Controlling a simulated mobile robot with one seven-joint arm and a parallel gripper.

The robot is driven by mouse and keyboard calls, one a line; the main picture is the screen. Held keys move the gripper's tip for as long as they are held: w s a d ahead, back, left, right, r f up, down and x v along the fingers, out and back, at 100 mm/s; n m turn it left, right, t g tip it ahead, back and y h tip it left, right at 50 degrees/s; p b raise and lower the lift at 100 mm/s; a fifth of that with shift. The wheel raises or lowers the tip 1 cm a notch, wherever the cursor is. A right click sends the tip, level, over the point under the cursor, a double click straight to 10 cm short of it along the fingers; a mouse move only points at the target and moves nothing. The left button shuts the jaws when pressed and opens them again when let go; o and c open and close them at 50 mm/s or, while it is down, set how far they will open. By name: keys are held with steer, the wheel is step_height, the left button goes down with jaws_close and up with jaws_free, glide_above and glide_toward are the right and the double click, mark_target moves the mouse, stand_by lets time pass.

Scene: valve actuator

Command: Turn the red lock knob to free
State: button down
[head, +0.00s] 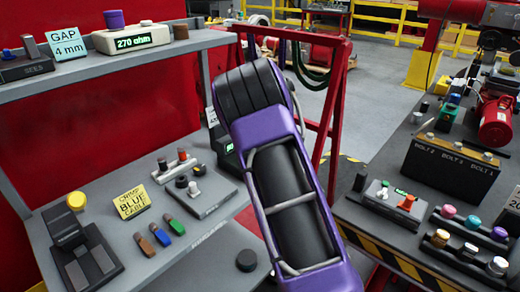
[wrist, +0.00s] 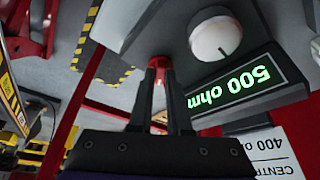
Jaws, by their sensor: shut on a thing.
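The red lock knob (wrist: 160,61) shows only as a small patch of red at my fingertips in the wrist view. My gripper (wrist: 160,68) is shut on it, and the fingers hide most of it. Beside it is a grey unit with a round white dial knob (wrist: 216,38) and a green display (wrist: 234,92) reading 500 ohm, upside down in this view. In the head view my purple arm hides my gripper and the lock knob. Which way the lock knob points cannot be seen.
A sign (wrist: 272,150) with 400 ohm on it stands close to the unit. In the head view, a left bench holds a black connector block (head: 82,250), coloured levers (head: 162,236) and a yellow sign (head: 132,202). A right bench (head: 350,212) carries several knobs and switches.

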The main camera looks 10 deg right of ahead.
steer(key=n, duration=0.1)
steer(key=n+y+b, duration=0.1)
steer(key=n, duration=0.1)
steer(key=n+b, duration=0.1)
steer(key=shift+d+n+y, duration=0.3)
steer(key=shift+y, duration=0.1)
steer(key=n+y, duration=0.1)
steer(key=n, duration=0.1)
steer(key=n+y, duration=0.1)
steer(key=n, duration=0.2)
steer(key=shift+d, duration=0.1)
steer(key=shift+n, duration=0.4)
steer(key=c, duration=0.9)
jaws_free()
steer(key=shift+o, duration=0.2)
steer(key=p+v, duration=0.1)
steer(key=v, duration=1.6)
steer(key=shift+w+r+p, duration=0.2)
steer(key=shift+r+p, duration=0.05)
steer(key=shift+p, duration=0.05)
